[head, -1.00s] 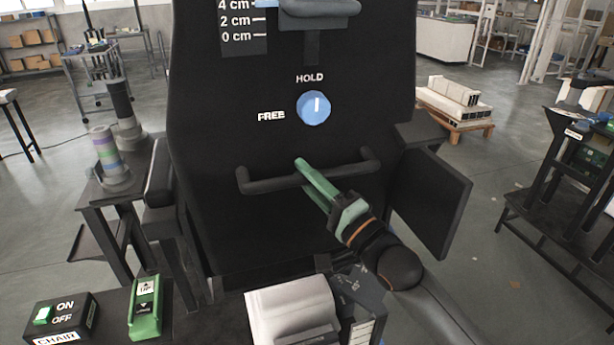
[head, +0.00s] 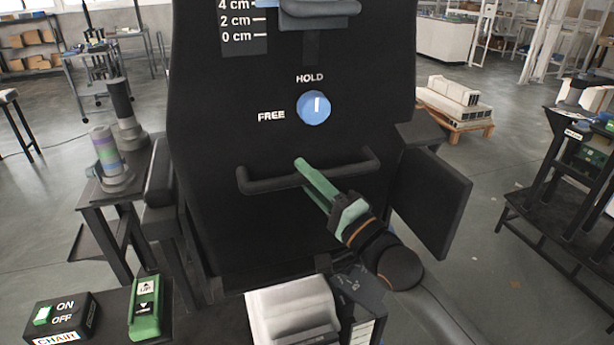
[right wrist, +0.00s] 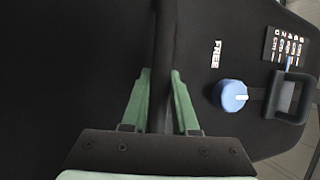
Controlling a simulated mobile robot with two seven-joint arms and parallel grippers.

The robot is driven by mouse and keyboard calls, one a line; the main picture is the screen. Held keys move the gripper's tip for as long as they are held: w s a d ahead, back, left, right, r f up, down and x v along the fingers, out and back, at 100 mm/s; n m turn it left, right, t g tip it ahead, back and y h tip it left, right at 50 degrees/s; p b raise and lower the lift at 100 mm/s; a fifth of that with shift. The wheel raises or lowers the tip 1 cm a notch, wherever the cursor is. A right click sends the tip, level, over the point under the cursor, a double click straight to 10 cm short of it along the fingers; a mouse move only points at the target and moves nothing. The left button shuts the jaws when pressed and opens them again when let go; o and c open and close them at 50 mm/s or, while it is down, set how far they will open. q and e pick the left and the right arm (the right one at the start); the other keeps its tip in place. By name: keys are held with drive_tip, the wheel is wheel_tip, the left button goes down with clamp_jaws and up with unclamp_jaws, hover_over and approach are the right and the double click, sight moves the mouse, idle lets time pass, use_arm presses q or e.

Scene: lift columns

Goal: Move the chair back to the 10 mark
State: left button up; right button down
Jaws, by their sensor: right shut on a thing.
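The chair back (head: 290,225) is a tall black panel in the middle of the head view. A dark bar handle (head: 268,185) crosses its lower part. My right gripper (head: 308,172) has green fingers and is shut on this handle; the right wrist view shows the bar (right wrist: 163,60) between the fingers. A blue knob (head: 314,108) sits above the handle, its white line pointing up at HOLD, with FREE to its left. A dark plate with small white marks (head: 349,284) is low beside the chair; its figures are too small to read. My left gripper is not in view.
A CHAIR ON/OFF switch box (head: 60,320) and a green up/down control (head: 148,310) stand front left. A side panel (head: 435,205) is right of my right gripper.

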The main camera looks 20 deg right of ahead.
drive_tip(key=shift+f, duration=0.1)
drive_tip(key=shift+s+f+b, duration=0.2)
drive_tip(key=shift+f+b, duration=0.1)
drive_tip(key=shift+n+t+y, duration=0.5)
drive_tip(key=shift+t+y, duration=0.1)
drive_tip(key=shift+y, duration=0.2)
drive_tip(key=s+b, duration=0.1)
drive_tip(key=s+f+b, duration=0.1)
drive_tip(key=s, duration=0.1)
drive_tip(key=s+f+b, duration=0.1)
drive_tip(key=shift+s+d+f, duration=0.1)
drive_tip(key=shift+s+d, duration=0.05)
drive_tip(key=shift+s, duration=0.25)
drive_tip(key=c, duration=0.7)
unclamp_jaws()
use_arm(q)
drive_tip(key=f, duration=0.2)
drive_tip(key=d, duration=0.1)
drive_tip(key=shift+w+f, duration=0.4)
